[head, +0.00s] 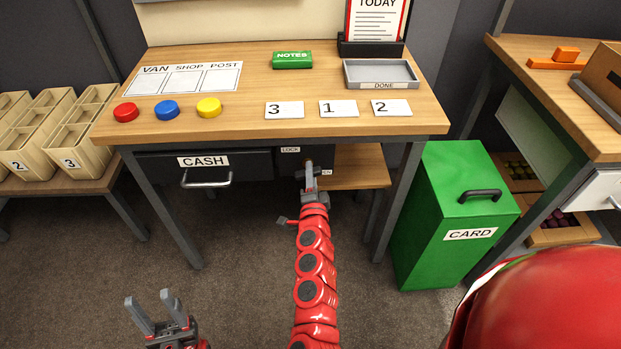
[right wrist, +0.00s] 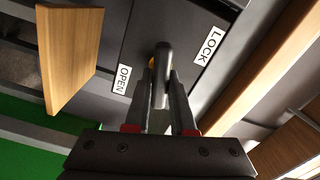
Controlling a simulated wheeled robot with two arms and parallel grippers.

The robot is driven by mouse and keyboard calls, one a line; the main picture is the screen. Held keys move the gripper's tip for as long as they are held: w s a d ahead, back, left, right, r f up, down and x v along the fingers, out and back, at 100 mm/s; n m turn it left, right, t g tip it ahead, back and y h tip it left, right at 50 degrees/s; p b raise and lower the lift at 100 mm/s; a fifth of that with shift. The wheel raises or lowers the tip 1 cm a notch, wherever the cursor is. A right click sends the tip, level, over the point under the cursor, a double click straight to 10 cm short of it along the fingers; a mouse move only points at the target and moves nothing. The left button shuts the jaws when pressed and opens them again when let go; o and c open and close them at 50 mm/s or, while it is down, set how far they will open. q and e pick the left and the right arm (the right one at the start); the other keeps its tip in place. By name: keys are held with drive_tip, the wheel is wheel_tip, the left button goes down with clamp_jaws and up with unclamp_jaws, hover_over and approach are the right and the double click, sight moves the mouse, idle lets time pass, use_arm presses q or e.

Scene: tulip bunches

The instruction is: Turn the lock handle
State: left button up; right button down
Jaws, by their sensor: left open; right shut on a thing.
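The lock handle (right wrist: 162,66) is a grey bar on a dark panel, with a bit of brass at its base. It lies between the two fingers of my right gripper (right wrist: 160,92), which is shut on it. The LOCK label (right wrist: 212,46) is to the upper right of the handle and the OPEN label (right wrist: 123,79) to its lower left. In the head view my right gripper (head: 312,182) reaches the panel under the table, right of the CASH drawer (head: 240,166), and covers most of the handle. My left gripper (head: 155,312) is open and empty, low at the left.
The wooden table (head: 250,110) is above, with coloured discs, number cards, a green NOTES block (head: 292,59) and a DONE tray (head: 382,86). A wooden shelf (head: 355,166) is right of the panel. A green CARD box (head: 452,210) stands at the right.

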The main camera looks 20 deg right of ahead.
drive_tip(key=shift+f+m+b, duration=0.2)
drive_tip(key=shift+m+b, duration=0.7)
drive_tip(key=shift+m, duration=0.7)
drive_tip(key=c, duration=0.8)
unclamp_jaws()
drive_tip(key=shift+o, duration=0.2)
drive_tip(key=shift+s, duration=0.1)
drive_tip(key=p+v, duration=0.2)
drive_tip(key=v, duration=1.5)
drive_tip(key=shift+s+r, duration=0.15)
drive_tip(key=shift+r, duration=0.05)
